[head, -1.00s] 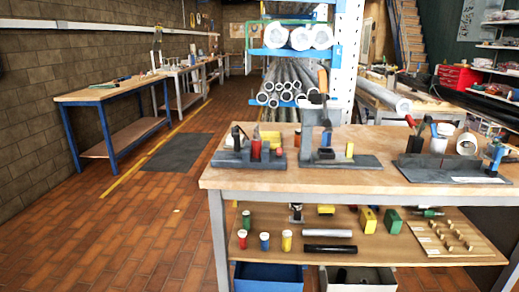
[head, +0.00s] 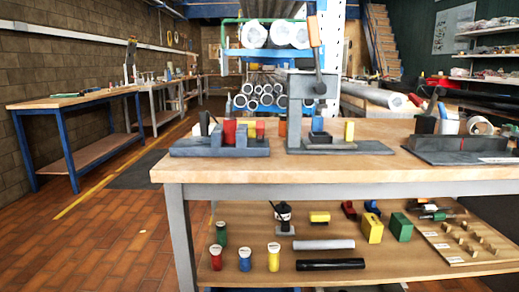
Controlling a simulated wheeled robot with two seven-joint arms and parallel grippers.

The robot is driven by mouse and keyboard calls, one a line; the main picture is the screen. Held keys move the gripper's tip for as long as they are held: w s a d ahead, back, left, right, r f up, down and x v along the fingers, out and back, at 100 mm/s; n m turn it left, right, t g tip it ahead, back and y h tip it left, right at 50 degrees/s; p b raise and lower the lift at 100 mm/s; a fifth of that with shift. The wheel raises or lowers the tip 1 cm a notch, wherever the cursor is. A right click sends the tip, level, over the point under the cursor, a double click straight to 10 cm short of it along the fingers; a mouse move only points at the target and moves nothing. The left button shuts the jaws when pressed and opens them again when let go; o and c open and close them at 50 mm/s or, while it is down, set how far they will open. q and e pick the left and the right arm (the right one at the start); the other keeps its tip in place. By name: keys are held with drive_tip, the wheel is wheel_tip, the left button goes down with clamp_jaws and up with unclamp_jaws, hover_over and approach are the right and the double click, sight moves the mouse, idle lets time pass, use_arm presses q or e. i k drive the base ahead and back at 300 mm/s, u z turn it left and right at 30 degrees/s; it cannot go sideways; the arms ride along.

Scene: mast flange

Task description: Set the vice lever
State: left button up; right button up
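On the workbench (head: 300,165) stand three grey fixtures. The left one (head: 220,147) is low, with a red block (head: 229,131) and a dark upright part (head: 204,122) on it. The middle one (head: 296,105) is a tall press-like frame with an orange-handled lever (head: 315,35) standing nearly upright, and blue and yellow pieces at its foot. The right one (head: 465,150) is a dark base plate with a dark upright part with a red tip. I cannot tell for certain which lever belongs to the vice. Neither of my grippers is in view.
The lower shelf (head: 225,270) holds coloured cylinders (head: 245,258), yellow and green blocks, a grey and a black rod (head: 330,264), and a pegged wooden board (head: 470,240). A blue-legged bench (head: 70,97) stands along the left wall.

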sight(260, 125)
drive_tip(key=k, duration=0.65)
drive_tip(key=u, duration=0.55)
drive_tip(key=i, duration=1.75)
drive_tip(key=z, duration=0.6)
